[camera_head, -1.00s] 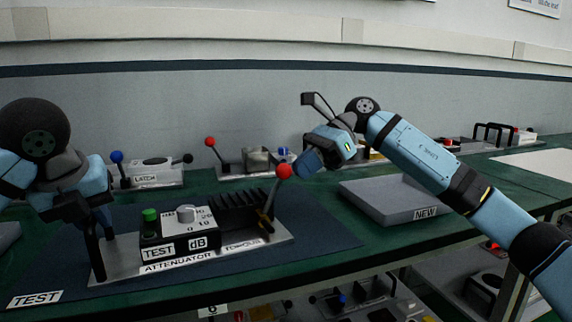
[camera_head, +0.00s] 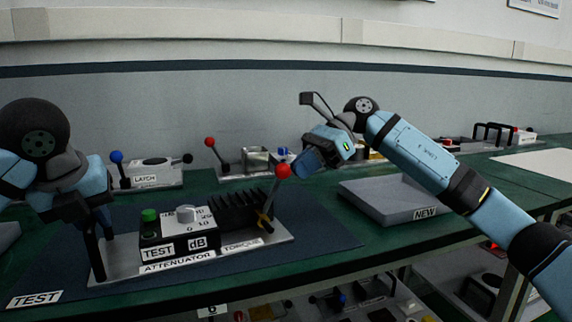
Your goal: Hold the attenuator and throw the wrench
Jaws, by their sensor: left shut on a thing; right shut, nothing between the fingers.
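The attenuator (camera_head: 168,241) is a dark unit with a green button, a grey knob and black fins on a grey base plate, lying on the dark test mat. The torque wrench (camera_head: 273,197), a lever with a red ball end, stands tilted up and right at the plate's right end. My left gripper (camera_head: 93,240) points down at the plate's left end and is shut on the handle there. My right gripper (camera_head: 305,165) is shut and empty, beside and slightly above the red ball. Whether it touches the ball is unclear.
A grey tray marked NEW (camera_head: 385,205) lies empty to the right. Behind are a latch unit (camera_head: 150,175) and another lever fixture (camera_head: 240,165). The mat (camera_head: 320,243) is bare right of the attenuator. The bench's front edge runs below, with more units on a lower shelf.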

